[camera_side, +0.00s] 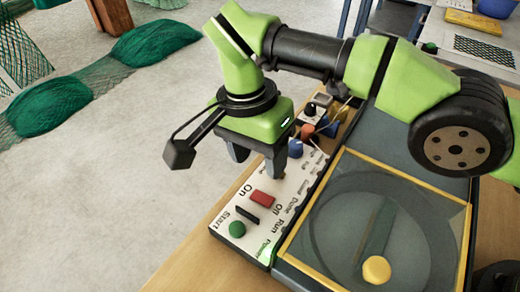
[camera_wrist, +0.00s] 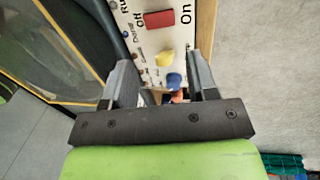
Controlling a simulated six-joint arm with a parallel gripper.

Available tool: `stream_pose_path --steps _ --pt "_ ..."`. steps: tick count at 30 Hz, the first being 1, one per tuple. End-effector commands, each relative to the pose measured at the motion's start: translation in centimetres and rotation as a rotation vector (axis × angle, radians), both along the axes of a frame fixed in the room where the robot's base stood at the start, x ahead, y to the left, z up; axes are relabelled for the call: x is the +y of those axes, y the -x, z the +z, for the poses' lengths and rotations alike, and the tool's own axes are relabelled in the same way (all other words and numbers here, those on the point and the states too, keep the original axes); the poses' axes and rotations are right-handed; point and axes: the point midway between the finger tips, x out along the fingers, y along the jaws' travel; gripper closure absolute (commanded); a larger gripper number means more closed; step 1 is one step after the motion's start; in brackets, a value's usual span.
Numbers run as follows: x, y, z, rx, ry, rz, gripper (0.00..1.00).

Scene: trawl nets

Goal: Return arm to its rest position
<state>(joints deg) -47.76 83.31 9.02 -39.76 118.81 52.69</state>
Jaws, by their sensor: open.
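My green gripper (camera_side: 258,165) has its two dark fingers spread apart, pointing down over the white control panel (camera_side: 222,221). Nothing shows held between them. How far the fingertips are above the panel is hard to tell. My arm reaches in from the right, bent over the machine.
The panel has a red On/Off switch (camera_side: 262,198), a black switch (camera_side: 247,214) and a green Start button (camera_side: 237,229). Beside it is a yellow-framed lid (camera_side: 367,161) with a yellow knob (camera_side: 376,269). Green nets (camera_side: 155,42) lie on the floor at back left. Floor left of the table is clear.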

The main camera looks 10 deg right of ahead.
Motion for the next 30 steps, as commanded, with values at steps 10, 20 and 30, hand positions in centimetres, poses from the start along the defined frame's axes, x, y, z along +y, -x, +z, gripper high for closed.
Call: stream_pose_path --steps 10,20,30 --pt "-0.2 -0.3 0.5 -0.002 -0.006 0.005 0.47" --pt "-5.8 -4.6 10.9 -0.081 -0.131 0.129 0.47" --pt "-16.4 -2.7 21.3 -0.260 -0.251 0.279 0.47"
